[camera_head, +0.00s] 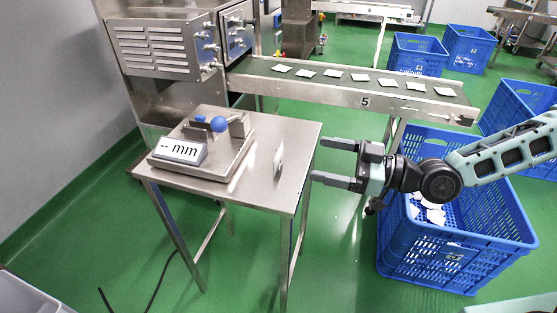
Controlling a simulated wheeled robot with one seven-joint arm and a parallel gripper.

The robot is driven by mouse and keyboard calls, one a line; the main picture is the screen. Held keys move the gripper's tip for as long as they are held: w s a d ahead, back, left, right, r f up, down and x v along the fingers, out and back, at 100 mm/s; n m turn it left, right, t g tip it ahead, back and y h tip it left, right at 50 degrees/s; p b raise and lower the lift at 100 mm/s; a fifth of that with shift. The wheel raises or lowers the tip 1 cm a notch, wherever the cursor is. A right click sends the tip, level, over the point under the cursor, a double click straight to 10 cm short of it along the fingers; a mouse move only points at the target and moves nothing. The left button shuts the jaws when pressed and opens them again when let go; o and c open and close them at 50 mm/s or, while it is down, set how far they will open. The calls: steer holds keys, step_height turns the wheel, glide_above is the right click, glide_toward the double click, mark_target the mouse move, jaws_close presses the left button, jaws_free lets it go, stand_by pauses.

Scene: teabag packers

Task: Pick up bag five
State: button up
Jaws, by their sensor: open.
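Several flat white bags lie in a row on the conveyor (350,95), which bears a "5" on its side; one bag (360,77) lies just above that number. A thin pale bag-like piece (279,158) stands on edge on the steel table (262,190), near its right side. I cannot tell which one is bag five; I see no number on any bag. My gripper (318,160) is open and empty, its two fingers pointing left at the table's right edge. The standing piece is a short way left of the fingertips, apart from them.
A blue crate (455,255) holding white bags stands below my arm. More blue crates (418,55) stand behind. Green floor is free in front of the table.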

mark_target(282, 152)
steer(key=x, duration=0.5)
steer(key=shift+a, duration=0.1)
steer(key=shift+b+x, duration=0.5)
steer(key=shift+x, duration=2.25)
steer(key=shift+s+f, duration=0.1)
steer(key=shift+s, duration=0.05)
steer(key=c, duration=1.1)
